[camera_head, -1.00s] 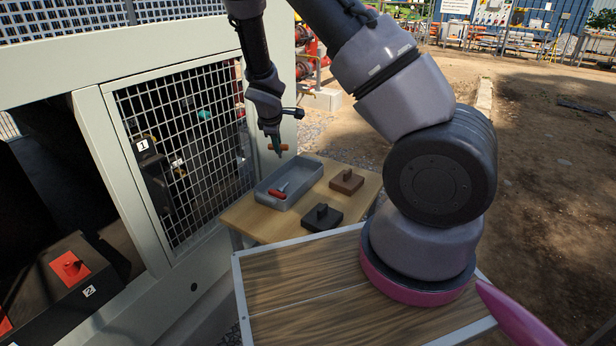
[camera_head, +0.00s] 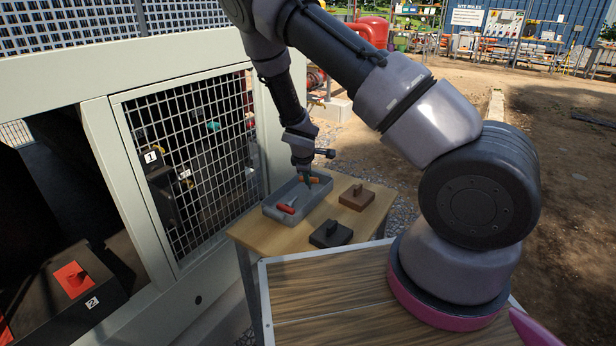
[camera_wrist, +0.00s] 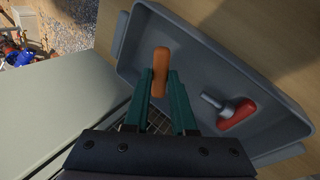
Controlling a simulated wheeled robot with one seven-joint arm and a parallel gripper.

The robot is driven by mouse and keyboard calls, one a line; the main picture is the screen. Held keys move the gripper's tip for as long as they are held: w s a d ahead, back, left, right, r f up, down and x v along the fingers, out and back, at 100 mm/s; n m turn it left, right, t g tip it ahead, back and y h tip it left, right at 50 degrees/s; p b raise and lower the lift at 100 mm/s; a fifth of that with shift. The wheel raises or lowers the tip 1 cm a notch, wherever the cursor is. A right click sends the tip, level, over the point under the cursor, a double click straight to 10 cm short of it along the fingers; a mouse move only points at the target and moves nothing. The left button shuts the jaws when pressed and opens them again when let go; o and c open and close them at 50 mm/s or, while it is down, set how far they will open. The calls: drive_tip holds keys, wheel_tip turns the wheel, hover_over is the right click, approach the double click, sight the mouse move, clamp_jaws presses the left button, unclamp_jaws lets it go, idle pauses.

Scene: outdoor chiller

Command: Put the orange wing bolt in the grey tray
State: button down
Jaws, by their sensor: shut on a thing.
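The orange wing bolt (camera_wrist: 161,70) is between the green fingertips of my gripper (camera_wrist: 162,85) in the wrist view. In the head view the orange wing bolt (camera_head: 309,180) shows at the tip of my gripper (camera_head: 305,176), over the far end of the grey tray (camera_head: 272,213). The grey tray (camera_wrist: 212,62) spreads beneath the fingers in the wrist view. I cannot tell whether the bolt touches the tray floor. A red wing bolt with a grey shank (camera_wrist: 238,115) lies in the tray, and it also shows in the head view (camera_head: 287,208).
The tray stands on a small wooden table (camera_head: 262,236). A brown block with a peg (camera_head: 357,197) and a black block with a peg (camera_head: 330,234) sit beside it. A mesh-doored cabinet (camera_head: 190,165) stands close on the left.

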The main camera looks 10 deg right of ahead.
drive_tip(key=c, duration=0.7)
unclamp_jaws()
drive_tip(key=shift+c, duration=0.2)
drive_tip(key=v, duration=1.2)
drive_tip(key=s+d+r+m+y, duration=0.1)
drive_tip(key=s+d+r+m, duration=0.25)
drive_tip(key=r, duration=0.45)
drive_tip(key=s+d+r+m+y, duration=0.1)
drive_tip(key=s+d+r+m, duration=0.2)
drive_tip(key=r, duration=0.4)
drive_tip(key=s+d+r+m+y, duration=0.1)
drive_tip(key=s+r+m, duration=0.2)
drive_tip(key=r+m, duration=0.35)
drive_tip(key=s+d+r+m+t+y, duration=0.1)
drive_tip(key=s+r+m, duration=0.3)
drive_tip(key=s+r, duration=0.9)
drive_tip(key=s, duration=0.3)
drive_tip(key=shift+r+m+t, duration=0.3)
drive_tip(key=shift+r+t, duration=0.1)
drive_tip(key=shift+s+d, duration=0.1)
